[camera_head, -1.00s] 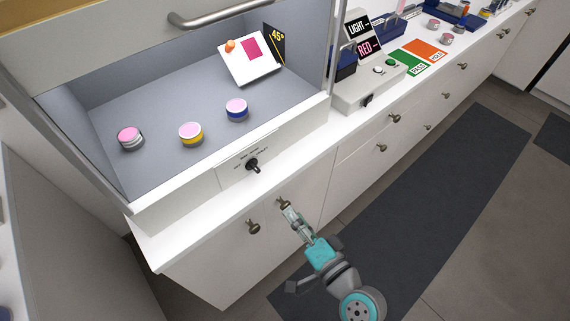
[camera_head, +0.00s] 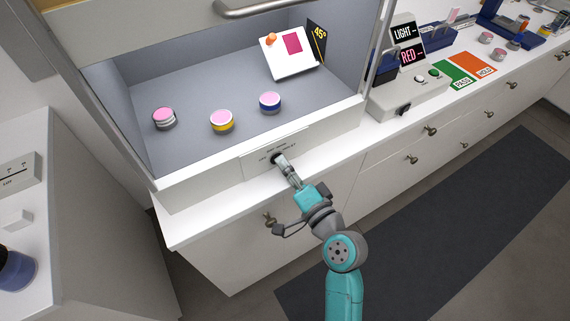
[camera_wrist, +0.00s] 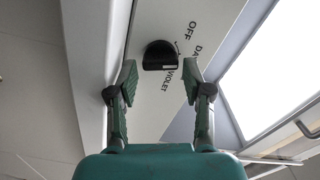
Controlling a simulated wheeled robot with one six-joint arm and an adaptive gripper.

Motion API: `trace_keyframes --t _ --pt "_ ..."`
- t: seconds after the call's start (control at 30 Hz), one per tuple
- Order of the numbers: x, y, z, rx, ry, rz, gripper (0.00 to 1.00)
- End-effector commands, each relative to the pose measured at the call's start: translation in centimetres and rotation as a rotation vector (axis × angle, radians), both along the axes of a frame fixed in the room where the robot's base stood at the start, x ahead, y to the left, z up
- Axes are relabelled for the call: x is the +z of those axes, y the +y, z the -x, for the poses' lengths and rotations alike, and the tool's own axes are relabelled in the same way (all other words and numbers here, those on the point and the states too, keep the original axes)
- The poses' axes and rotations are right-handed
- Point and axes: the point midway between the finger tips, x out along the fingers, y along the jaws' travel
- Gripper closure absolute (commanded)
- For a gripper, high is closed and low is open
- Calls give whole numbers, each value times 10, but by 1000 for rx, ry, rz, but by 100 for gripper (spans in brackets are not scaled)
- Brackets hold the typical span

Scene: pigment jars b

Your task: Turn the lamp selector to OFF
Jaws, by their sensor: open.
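The lamp selector is a black knob (camera_wrist: 160,55) on a pale panel (camera_wrist: 182,18) below the booth opening. I cannot tell for certain which word the knob points to. My gripper (camera_wrist: 160,82) is open, with one finger on each side of the knob's line and the knob just beyond the fingertips. No contact shows.
Inside the booth stand several jars, including a yellow-banded one (camera_head: 222,120) and a blue-banded one (camera_head: 270,102), and a tilted white stand (camera_head: 288,52). A control box (camera_head: 408,95) with buttons and a RED sign sits to the right. Drawer knobs stick out below the counter.

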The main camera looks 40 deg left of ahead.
Motion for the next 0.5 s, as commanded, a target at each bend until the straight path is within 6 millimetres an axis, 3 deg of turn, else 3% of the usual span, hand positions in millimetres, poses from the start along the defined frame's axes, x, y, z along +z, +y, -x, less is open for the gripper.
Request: trace_keyframes --t 0.2,0.47,0.5 --pt "0 12 -4 0 0 0 50" --pt "0 12 -5 0 0 0 50" --pt "0 12 -5 0 0 0 60"
